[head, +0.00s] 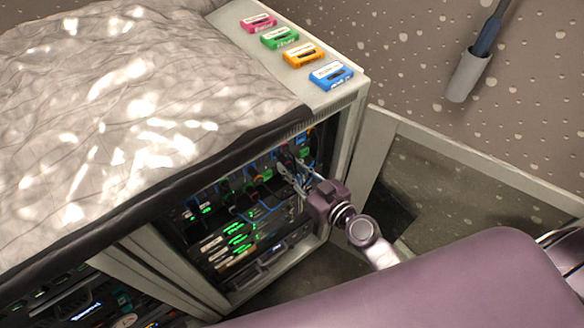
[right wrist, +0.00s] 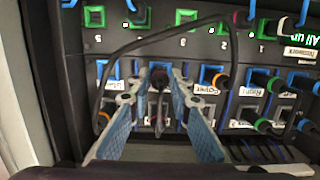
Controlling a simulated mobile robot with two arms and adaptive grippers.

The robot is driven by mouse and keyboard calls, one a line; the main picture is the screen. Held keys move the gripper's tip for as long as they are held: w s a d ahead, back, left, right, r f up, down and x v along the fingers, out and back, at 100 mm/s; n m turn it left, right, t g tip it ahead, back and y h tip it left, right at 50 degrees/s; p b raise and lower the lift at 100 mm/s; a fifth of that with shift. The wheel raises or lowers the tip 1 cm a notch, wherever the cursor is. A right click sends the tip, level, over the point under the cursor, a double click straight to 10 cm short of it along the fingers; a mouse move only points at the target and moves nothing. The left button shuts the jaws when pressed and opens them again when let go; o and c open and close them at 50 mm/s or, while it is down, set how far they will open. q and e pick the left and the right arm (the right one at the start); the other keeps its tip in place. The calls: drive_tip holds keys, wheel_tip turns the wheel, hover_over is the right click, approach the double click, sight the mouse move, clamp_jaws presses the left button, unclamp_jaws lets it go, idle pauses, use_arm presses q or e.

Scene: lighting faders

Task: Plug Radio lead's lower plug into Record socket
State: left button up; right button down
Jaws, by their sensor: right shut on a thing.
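My right gripper (head: 292,172) reaches into the open front of the rack, at the socket panel. In the right wrist view its two blue-padded fingers (right wrist: 158,105) are shut on a small dark plug (right wrist: 158,84) with a reddish part. The plug is close to the panel, in front of the row of blue-framed sockets; I cannot tell whether it is in a socket. Several labels are too small or turned to read surely, so I cannot pick out the Record socket. A blue-framed socket (right wrist: 210,76) is just right of the fingers. My left gripper is not in view.
Orange-ringed (right wrist: 223,81) and green-ringed plugs crowd the panel right of the fingers. A dark cable (right wrist: 115,55) loops across above them. Pink, green, orange and blue cassettes (head: 331,76) lie on the rack top beside a crumpled cover (head: 130,110). An open door panel (head: 480,165) stands right.

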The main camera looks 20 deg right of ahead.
drive_tip(key=shift+w+a, duration=0.2)
drive_tip(key=shift+w, duration=0.3)
idle(1.0)
drive_tip(key=shift+w+r, duration=0.1)
drive_tip(key=shift+r, duration=0.05)
idle(0.5)
drive_tip(key=c, duration=2.2)
unclamp_jaws()
drive_tip(key=o, duration=0.5)
drive_tip(key=shift+w+a, duration=0.1)
drive_tip(key=shift+w, duration=0.05)
